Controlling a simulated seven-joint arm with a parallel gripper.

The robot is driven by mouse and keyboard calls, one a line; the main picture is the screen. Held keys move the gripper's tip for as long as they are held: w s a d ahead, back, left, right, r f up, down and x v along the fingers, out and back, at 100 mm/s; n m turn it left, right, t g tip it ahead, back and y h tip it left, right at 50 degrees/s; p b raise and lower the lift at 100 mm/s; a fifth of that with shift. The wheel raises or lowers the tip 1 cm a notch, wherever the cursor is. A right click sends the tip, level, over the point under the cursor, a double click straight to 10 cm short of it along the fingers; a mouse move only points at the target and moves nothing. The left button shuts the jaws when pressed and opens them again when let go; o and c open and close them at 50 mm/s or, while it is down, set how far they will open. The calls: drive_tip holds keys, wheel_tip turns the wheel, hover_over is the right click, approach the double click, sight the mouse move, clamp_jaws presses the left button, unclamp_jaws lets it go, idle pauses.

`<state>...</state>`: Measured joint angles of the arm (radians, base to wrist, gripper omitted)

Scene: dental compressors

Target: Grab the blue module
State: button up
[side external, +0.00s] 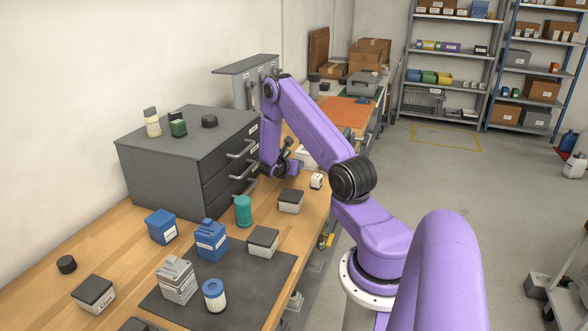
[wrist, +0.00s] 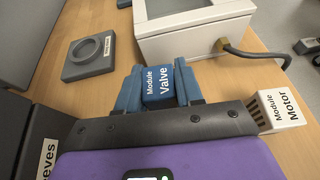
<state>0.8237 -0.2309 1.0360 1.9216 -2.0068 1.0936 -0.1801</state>
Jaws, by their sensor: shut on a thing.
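The blue module (wrist: 158,84), labelled "Module Valve", is between the fingers of my gripper (wrist: 160,98) in the wrist view. The gripper is shut on it, close to the wooden bench top. A gap under the module cannot be made out. In the side view my gripper (side external: 284,168) is low over the bench, right beside the grey drawer cabinet, and the held module cannot be made out there. A white module (wrist: 281,108) labelled "Module Motor" stands just right of the gripper; it also shows in the side view (side external: 317,181).
The grey drawer cabinet (side external: 185,165) with protruding handles stands close left. A pale box (wrist: 190,28) with a hose and a grey ring holder (wrist: 89,57) lie beyond the module. Blue containers (side external: 211,240), a teal jar (side external: 243,211) and grey-lidded boxes (side external: 263,242) stand nearer the camera.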

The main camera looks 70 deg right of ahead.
drive_tip(key=s+a+r, duration=0.8)
drive_tip(key=a+r, duration=0.3)
drive_tip(key=shift+s, duration=0.25)
